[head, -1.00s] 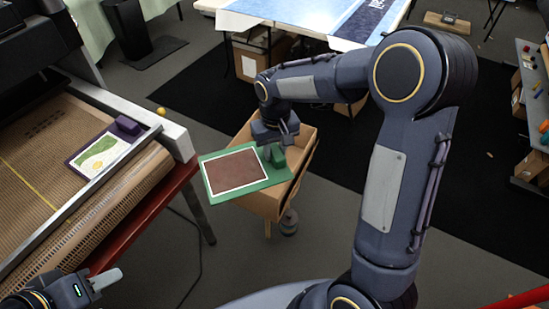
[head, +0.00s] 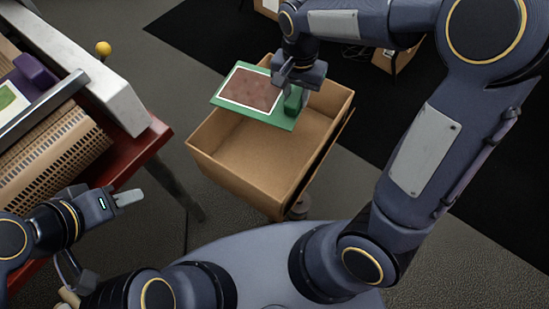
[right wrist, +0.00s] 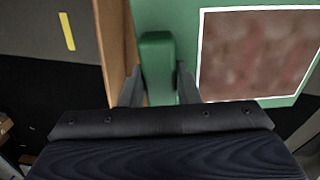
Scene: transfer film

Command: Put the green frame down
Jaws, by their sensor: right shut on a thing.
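The green frame (head: 227,103) is a flat green board with a white-edged brown panel and a green block handle (head: 292,101) at its right side. My right gripper (head: 290,84) is shut on that handle and holds the frame over the far part of an open cardboard box (head: 225,160). In the right wrist view the handle (right wrist: 156,65) sits between the two fingers (right wrist: 158,88), with the brown panel to its right. I cannot tell whether the frame touches the box rim. My left gripper (head: 128,197) is at the lower left, empty, with its fingers seen edge-on.
A conveyor with a perforated belt (head: 50,150) and red side (head: 130,155) stands at the left. A purple-handled frame (head: 32,75) lies on it, partly cut off. The box's near part is empty.

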